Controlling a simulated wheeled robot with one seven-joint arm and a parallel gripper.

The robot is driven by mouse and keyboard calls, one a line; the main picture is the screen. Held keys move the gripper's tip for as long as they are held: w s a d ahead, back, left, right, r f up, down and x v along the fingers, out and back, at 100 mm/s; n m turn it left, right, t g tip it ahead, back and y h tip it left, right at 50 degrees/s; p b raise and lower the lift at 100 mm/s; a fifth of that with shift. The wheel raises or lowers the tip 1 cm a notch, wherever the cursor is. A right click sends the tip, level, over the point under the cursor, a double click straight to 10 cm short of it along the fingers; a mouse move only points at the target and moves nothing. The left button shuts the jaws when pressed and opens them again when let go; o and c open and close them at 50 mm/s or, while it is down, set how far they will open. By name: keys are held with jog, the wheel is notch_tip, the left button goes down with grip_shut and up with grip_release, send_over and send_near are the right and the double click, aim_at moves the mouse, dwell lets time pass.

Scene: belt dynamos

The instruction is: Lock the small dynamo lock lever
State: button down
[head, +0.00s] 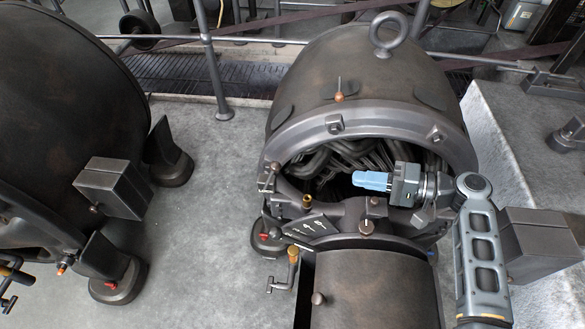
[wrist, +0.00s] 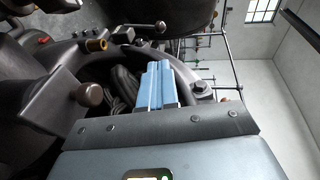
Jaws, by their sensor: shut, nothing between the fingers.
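The small dynamo (head: 345,75) is the dark round machine with a lifting ring in the head view. Its open front shows coiled windings. Several small levers and knobs sit around the front: a brass-tipped one (head: 307,201), a brass-handled one lower down (head: 293,254) and a dark one at the left rim (head: 268,183). I cannot tell which is the lock lever. My gripper (head: 370,181) has blue fingers, shut and empty, pointing left across the open front. In the wrist view the shut fingers (wrist: 158,86) are near the rim; a brass-tipped knob (wrist: 95,45) lies beyond, up left.
A plate with white arrows (head: 312,226) lies below the opening. A dark cylinder (head: 375,290) stands in front. A larger machine (head: 70,100) fills the left. Grey floor (head: 215,180) between them is free. A railing post (head: 215,75) stands behind.

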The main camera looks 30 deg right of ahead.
aim_at(277, 164)
jog(key=b+x, duration=0.1)
jog(key=x, duration=1.6)
jog(key=shift+w, duration=0.15)
jog(key=shift+w+a+r+g+h+p, duration=0.1)
jog(key=shift+a+r+g+h+p, duration=0.15)
jog(key=shift+p, duration=0.3)
jog(key=shift+w+a+r+g+h+p, duration=0.1)
jog(key=shift+w+a+r+p, duration=0.05)
jog(key=shift+r+p, duration=0.3)
jog(key=w+a+n+g+h+p, duration=0.1)
jog(key=w+a+g+h+p, duration=0.4)
jog(key=p, duration=0.9)
jog(key=a+h, duration=0.1)
jog(key=a, duration=0.1)
jog(key=shift+w+a+r, duration=0.3)
jog(key=shift+a+r, duration=0.05)
jog(key=shift+a, duration=0.05)
